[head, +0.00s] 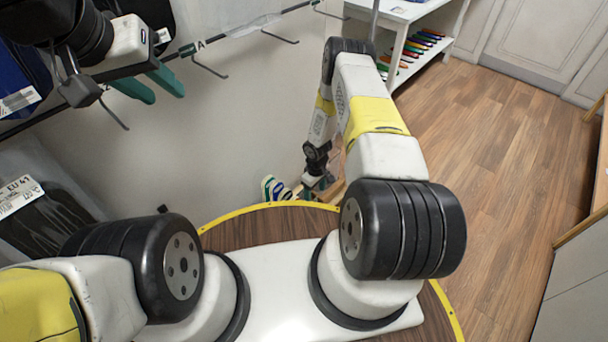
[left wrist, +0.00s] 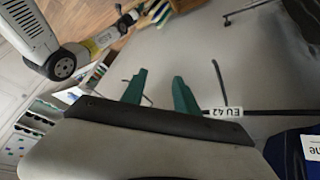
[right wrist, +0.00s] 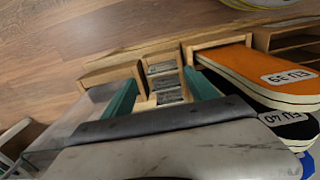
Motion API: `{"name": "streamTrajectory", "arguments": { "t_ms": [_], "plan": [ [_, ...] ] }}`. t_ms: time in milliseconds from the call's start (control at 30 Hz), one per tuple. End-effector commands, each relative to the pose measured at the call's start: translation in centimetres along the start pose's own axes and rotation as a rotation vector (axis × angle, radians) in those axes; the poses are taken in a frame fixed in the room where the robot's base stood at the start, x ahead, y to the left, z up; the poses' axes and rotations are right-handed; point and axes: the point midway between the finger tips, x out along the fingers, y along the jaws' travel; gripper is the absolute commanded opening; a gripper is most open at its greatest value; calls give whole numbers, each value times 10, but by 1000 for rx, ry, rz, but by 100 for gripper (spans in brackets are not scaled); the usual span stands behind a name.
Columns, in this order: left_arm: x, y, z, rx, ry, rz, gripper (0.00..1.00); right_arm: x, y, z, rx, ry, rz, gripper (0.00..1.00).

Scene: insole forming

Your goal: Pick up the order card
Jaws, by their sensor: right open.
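I cannot make out the order card for certain in any view. A small pale paper (head: 398,10) lies on the white table at the top of the head view, too small to read. My left gripper (head: 150,88) is open and empty near the wall hooks at the upper left; its teal fingers also stand apart in the left wrist view (left wrist: 160,92). My right gripper (head: 318,183) is low beyond the round base. In the right wrist view (right wrist: 162,95) its fingers are apart, with a wooden slotted holder (right wrist: 165,82) showing between them.
An orange insole marked EU 39 (right wrist: 265,72) and a dark one marked EU 40 (right wrist: 292,125) are right of the right gripper. Wall hooks (head: 208,68) and a package labelled EU 41 (head: 40,215) are at the left. The wooden floor (head: 490,170) is clear.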

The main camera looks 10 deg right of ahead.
Motion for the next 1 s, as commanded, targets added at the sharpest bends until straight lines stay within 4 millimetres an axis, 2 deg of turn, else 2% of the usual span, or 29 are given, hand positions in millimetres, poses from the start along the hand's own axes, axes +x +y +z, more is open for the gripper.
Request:
{"name": "streamTrajectory", "arguments": {
  "t_ms": [367,633,933,1000],
  "plan": [
    [0,0,0,0,0,0,36,41,-3,-2,-2,0,-4,67],
    [0,0,0,0,0,0,36,78,-3,-8,-1,-1,-4,67],
    [0,0,0,0,0,0,36,82,-2,-8,-2,-1,-2,67],
    [0,0,0,0,0,0,36,82,-2,-8,-2,-1,-2,54]
  ]
}}
